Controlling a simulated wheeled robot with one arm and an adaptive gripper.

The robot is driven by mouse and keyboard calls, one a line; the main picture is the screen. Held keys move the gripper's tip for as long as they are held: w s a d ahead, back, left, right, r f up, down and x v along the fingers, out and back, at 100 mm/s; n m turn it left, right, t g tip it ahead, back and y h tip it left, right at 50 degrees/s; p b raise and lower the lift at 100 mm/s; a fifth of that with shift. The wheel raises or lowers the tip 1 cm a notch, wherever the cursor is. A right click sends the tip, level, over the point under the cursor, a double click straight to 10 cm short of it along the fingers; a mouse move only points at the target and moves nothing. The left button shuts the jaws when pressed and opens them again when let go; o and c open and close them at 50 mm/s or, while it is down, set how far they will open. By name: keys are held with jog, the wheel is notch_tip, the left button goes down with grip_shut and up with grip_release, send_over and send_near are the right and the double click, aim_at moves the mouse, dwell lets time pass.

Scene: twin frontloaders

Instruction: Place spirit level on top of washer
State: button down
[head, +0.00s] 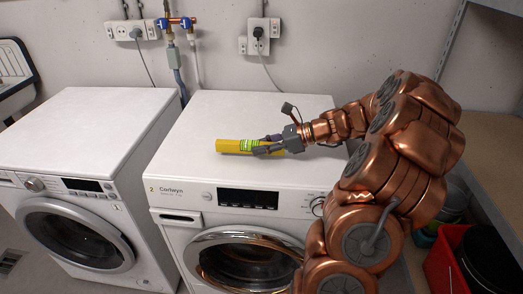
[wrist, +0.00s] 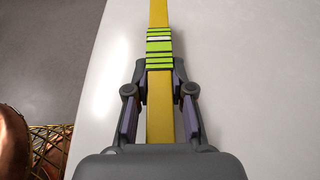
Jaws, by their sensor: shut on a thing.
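The spirit level (head: 232,146) is a yellow bar with a bright green striped band. My gripper (head: 268,145) is shut on it, and the bar sticks out to the left of the fingers. In the wrist view the spirit level (wrist: 158,105) runs lengthwise between the two fingers of my gripper (wrist: 160,80). It is over the white top of the right frontloader (head: 190,140), marked "2 Corlwyn". I cannot tell whether the bar touches the top or hangs just above it. Which frontloader is the washer is not clear from the pictures.
A second white frontloader (head: 75,125) stands to the left, its top bare. Blue-handled taps (head: 176,22) and sockets are on the wall behind. A red crate (head: 448,265) with dark contents is at the lower right. The right frontloader's top is otherwise clear.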

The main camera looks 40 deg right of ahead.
jog(key=shift+f, duration=0.7)
jog(key=shift+f, duration=0.15)
jog(key=c, duration=1)
grip_release()
